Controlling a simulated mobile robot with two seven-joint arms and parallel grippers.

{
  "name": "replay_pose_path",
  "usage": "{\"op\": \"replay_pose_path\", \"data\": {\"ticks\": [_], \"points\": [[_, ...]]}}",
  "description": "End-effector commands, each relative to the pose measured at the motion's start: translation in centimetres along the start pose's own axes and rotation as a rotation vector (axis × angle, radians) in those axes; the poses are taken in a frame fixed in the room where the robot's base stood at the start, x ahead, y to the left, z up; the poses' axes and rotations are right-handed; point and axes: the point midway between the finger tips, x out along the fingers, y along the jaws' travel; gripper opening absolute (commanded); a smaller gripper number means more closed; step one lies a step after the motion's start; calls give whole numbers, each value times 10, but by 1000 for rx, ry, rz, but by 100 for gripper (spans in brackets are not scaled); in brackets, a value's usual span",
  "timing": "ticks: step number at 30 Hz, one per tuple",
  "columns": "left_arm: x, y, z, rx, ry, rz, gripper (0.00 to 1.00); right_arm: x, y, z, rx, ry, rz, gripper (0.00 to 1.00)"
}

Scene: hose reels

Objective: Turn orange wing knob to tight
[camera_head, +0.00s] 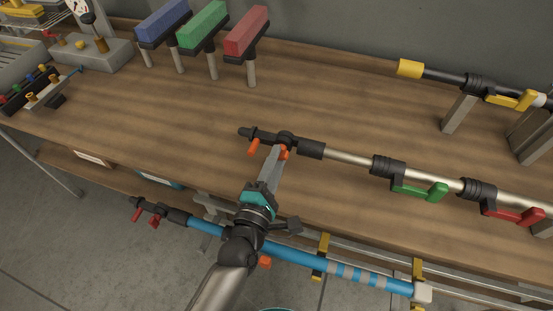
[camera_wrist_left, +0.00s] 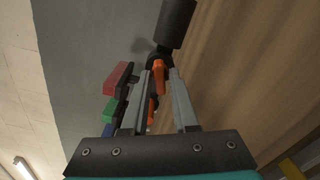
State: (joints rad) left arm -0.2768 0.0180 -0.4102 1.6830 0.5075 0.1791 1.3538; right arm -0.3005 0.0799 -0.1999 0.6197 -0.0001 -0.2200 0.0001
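A pole with a dark end fitting (camera_head: 262,135) and a silver tube lies over the wooden bench. Below the fitting hang two orange parts: the orange wing knob (camera_head: 283,153) at my fingers and another orange piece (camera_head: 254,147) to its left. My left gripper (camera_head: 273,156) reaches up to the knob from the front. In the left wrist view an orange part (camera_wrist_left: 159,77) lies between the two grey fingertips. The gap around it is narrow, and I cannot tell whether the fingers press on it. My right gripper is not in view.
A green lever (camera_head: 434,192) and a red lever (camera_head: 515,216) sit further right on the pole. Blue, green and red blocks on posts (camera_head: 203,40) stand at the back. A blue pole (camera_head: 290,252) runs below the bench's front edge, near my arm.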

Motion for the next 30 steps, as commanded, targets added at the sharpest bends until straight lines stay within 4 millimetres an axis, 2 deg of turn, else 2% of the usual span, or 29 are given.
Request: {"op": "replay_pose_path", "data": {"ticks": [1,4,20,30], "points": [[0,0,0,0,0,0,10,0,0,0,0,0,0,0],[0,0,0,0,0,0,0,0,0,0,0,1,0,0],[0,0,0,33,0,-1,0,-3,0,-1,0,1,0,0],[0,1,1,245,-2,-2,0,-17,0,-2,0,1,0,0]]}}
